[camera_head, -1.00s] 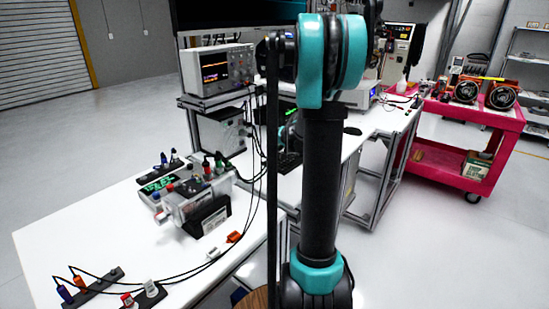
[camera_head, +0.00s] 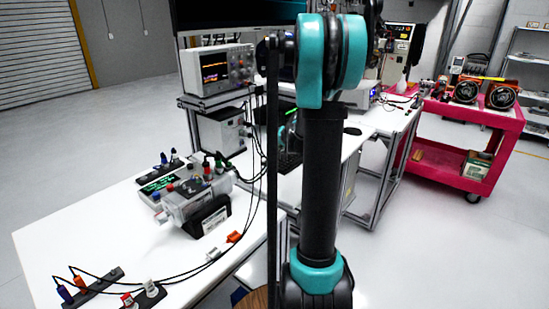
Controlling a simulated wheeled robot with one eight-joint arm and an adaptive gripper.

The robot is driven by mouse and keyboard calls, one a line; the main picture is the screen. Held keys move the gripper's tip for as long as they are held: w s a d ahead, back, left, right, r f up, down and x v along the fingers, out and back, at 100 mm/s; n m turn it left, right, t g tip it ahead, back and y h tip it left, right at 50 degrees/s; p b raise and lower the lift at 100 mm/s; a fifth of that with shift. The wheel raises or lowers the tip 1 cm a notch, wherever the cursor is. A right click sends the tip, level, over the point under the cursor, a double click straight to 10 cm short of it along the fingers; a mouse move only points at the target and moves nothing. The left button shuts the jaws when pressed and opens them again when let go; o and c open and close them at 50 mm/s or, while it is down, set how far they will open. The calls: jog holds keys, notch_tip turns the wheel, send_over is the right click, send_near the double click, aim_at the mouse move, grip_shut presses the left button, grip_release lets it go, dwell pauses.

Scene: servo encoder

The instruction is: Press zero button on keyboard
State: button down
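The black keyboard (camera_head: 289,162) lies on the white desk behind my arm. Only a narrow dark strip of it shows between the thin dark upright and my thick arm link; the rest is hidden. The zero button cannot be made out. My arm rises through the middle of the picture, with a large teal joint at the top. A small teal and dark part, apparently of my arm, shows in the gap just above the keyboard. My gripper's fingers are hidden behind my arm, so their contact with any key cannot be seen.
An oscilloscope (camera_head: 218,68) stands on a shelf at the left. A motor rig (camera_head: 195,200) and cables lie on the white table (camera_head: 75,230) in front. A black mouse (camera_head: 353,131) lies on the desk. A red cart (camera_head: 470,150) stands right; the floor between is clear.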

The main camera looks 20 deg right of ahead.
aim_at(276, 157)
jog(key=shift+f, duration=0.4)
jog(key=shift+f, duration=0.4)
dwell(0.6)
jog(key=shift+r, duration=0.85)
jog(key=shift+r, duration=2.5)
jog(key=shift+s, duration=0.1)
